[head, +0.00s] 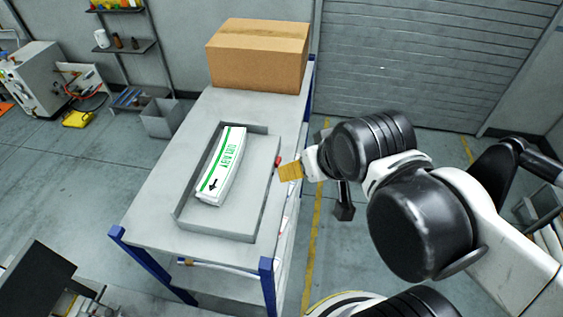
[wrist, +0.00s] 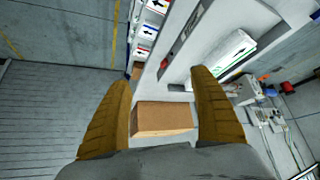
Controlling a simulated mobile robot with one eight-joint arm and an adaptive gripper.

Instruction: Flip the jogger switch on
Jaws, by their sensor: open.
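A small red part (head: 278,161), possibly the jogger switch, sits on the right outer side of a grey tray (head: 205,229) on the table. Whether it is on or off is too small to tell. In the wrist view a small red spot (wrist: 164,62) shows between the fingers. A white pack with green stripes and a black arrow (head: 222,165) lies in the tray. My gripper (head: 289,172) has yellow fingers and is just right of the red part in the head view. In the wrist view my gripper (wrist: 162,78) is open and empty.
A brown cardboard box (head: 257,60) stands on the table's far end. The table (head: 160,212) has blue legs. More arrow-marked packs (wrist: 150,28) sit beside the table top in the wrist view.

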